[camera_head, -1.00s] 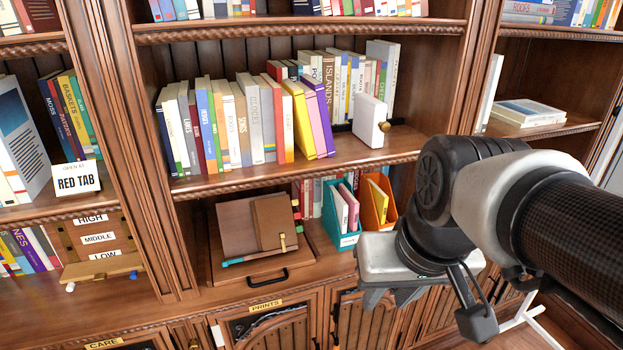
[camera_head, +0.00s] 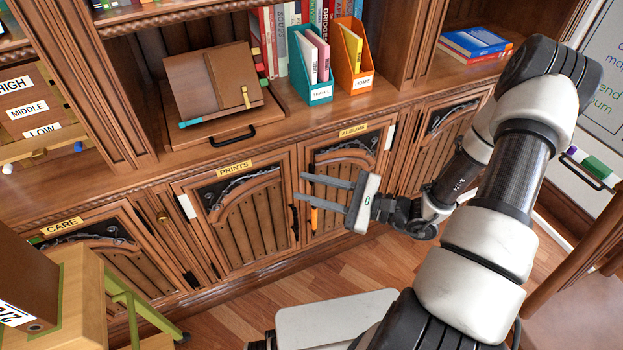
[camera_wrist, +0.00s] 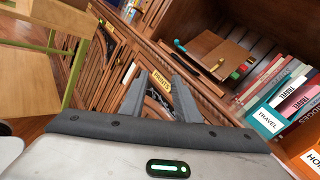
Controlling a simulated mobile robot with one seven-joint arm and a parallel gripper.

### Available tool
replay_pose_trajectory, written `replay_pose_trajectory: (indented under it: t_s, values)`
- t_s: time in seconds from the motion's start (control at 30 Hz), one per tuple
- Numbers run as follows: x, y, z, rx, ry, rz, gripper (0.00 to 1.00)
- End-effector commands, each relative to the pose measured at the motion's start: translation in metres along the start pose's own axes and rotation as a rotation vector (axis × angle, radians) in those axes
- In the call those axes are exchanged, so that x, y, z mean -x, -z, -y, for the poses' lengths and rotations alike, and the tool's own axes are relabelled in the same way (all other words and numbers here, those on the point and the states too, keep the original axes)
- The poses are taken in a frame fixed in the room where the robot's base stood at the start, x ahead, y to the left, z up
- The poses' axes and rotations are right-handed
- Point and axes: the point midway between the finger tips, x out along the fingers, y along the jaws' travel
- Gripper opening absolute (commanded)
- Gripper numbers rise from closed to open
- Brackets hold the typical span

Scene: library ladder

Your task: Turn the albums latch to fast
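The albums door (camera_head: 340,190) is a brown cabinet door under the brass ALBUMS label (camera_head: 353,130) in the head view. A small orange piece (camera_head: 314,218) shows at its left edge, just below my fingers; I cannot tell whether it is the albums latch or how it is set. My gripper (camera_head: 300,187) is open and empty, its two grey fingers pointing left across the door's left part. I cannot tell the gap between fingers and door. The fingers also show apart in the wrist view (camera_wrist: 160,80), near the PRINTS label (camera_wrist: 161,80).
The prints door (camera_head: 245,215) is to the left, the care door (camera_head: 115,265) further left. Above are a ledge with a brown book stand (camera_head: 195,85), a teal file box (camera_head: 312,92) and an orange file box (camera_head: 353,82). A wooden piece of furniture (camera_head: 85,300) stands front left.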

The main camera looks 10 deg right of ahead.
Motion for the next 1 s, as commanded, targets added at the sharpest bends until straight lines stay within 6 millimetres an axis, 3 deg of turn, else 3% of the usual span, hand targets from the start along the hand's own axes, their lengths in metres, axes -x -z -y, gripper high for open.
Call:
replay_pose_trajectory:
  t_s: [0.03,0.1,0.2,0.33,0.43,0.63,1.0]
  values:
    - [0.008,0.039,-0.002,-0.077,0.125,-0.008,0.29]
    - [0.019,0.078,0.001,-0.156,0.285,-0.029,0.29]
    - [0.037,0.129,-0.001,-0.255,0.485,-0.069,0.29]
    - [0.057,0.176,-0.011,-0.35,0.668,-0.12,0.29]
    - [0.065,0.195,-0.016,-0.389,0.742,-0.146,0.29]
    - [0.061,0.206,-0.012,-0.403,0.773,-0.159,0.29]
    - [0.007,0.227,0.035,-0.4,0.768,-0.155,0.29]
